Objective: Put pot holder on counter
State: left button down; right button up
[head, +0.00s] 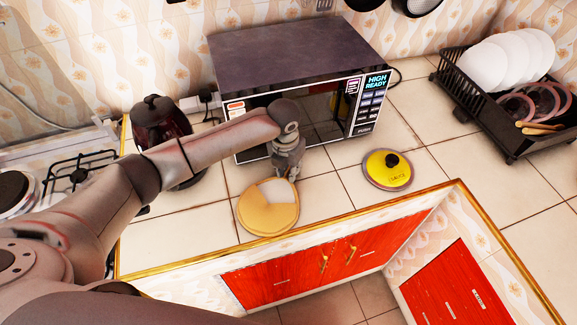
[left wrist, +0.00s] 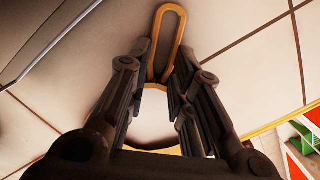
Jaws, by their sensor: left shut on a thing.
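The pot holder (head: 262,217) is a round yellow-tan pad with a pale patch on its upper side. It is at the front of the tiled counter (head: 330,210), close to the gilded front edge; I cannot tell whether it rests on the tiles or is just above them. My left gripper (head: 292,173) is at its far right rim, shut on it. In the left wrist view, the pot holder's yellow loop (left wrist: 154,45) shows beyond the fingers, and the fingers hide much of the pad. My right gripper is not in view.
A microwave (head: 285,55) stands behind the gripper. A dark kettle (head: 160,120) is to the left, near the gas hob (head: 75,180). A yellow lid (head: 388,170) lies to the right. A black dish rack (head: 480,110) is at far right. Tiles between the lid and pot holder are clear.

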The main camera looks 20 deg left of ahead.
pick_arm(q)
jog(key=c, duration=1.3)
grip_release()
notch_tip(320, 180, up, 12)
jog(key=s+b, duration=0.1)
jog(key=shift+s+b, duration=0.25)
jog(key=shift+b, duration=0.15)
